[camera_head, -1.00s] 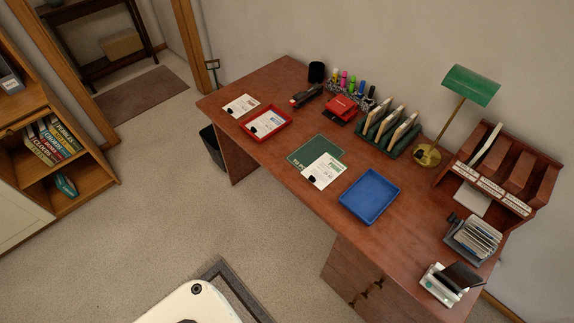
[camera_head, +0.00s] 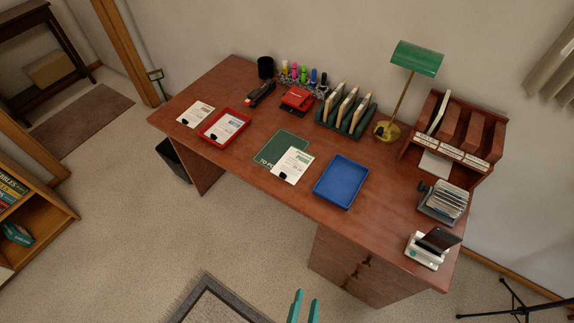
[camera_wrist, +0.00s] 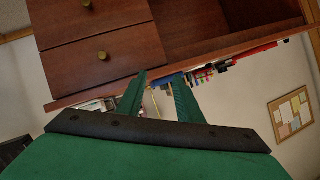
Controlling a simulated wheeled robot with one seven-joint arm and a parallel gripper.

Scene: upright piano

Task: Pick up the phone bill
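A white sheet with a dark clip (camera_head: 293,166) lies partly on the green mat (camera_head: 272,148) on the desk; its heading is too small to read surely. Another clipped sheet (camera_head: 224,126) lies in the red tray (camera_head: 203,135), and a third (camera_head: 196,114) lies on bare wood to its left. I cannot tell for certain which is the phone bill. My gripper (camera_head: 305,298) shows its two teal fingertips at the bottom edge, below and in front of the desk. In the wrist view my gripper (camera_wrist: 160,78) is open and empty, facing the desk's drawer side.
The desk (camera_head: 230,165) also holds a blue tray (camera_head: 341,182), a file rack (camera_head: 346,120), a lamp (camera_head: 416,58), a stapler (camera_head: 260,93) and a letter organizer (camera_head: 455,135). Drawers (camera_head: 360,270) stand under its right part. A bin (camera_head: 174,160) stands left. The floor in front is open.

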